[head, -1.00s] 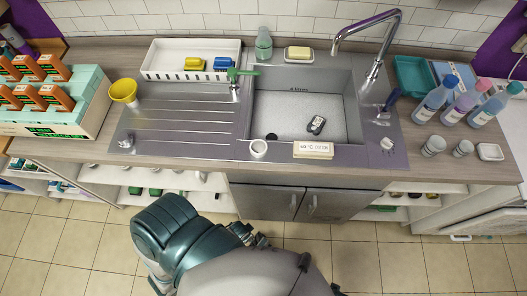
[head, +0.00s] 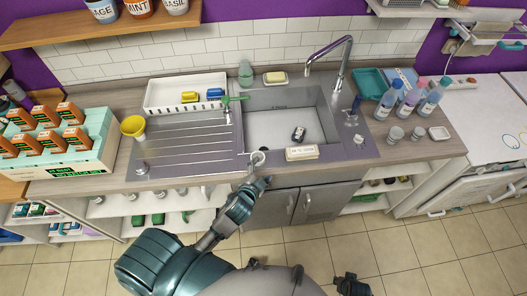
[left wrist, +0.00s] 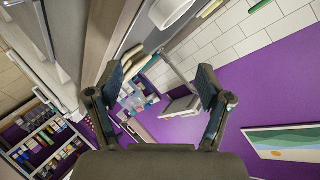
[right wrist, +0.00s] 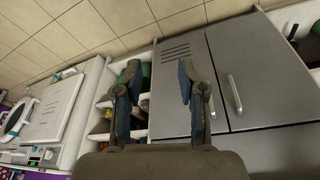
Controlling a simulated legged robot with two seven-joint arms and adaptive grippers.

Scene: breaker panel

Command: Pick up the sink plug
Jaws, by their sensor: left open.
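I cannot tell for certain which item is the sink plug. My left gripper (head: 254,180) is just below and in front of this item at the counter edge. Its fingers (left wrist: 160,76) are apart with nothing between them. My right gripper (head: 351,285) is low at the bottom of the head view. Its fingers (right wrist: 160,72) are apart and empty, facing the cabinet doors.
A dark device (head: 298,133) lies in the basin. A labelled cream block (head: 302,153) sits on the front rim, right of the ring. The tap (head: 346,62) rises behind. Bottles (head: 410,97) and cups (head: 396,134) stand right. The ribbed drainboard (head: 185,140) is mostly clear.

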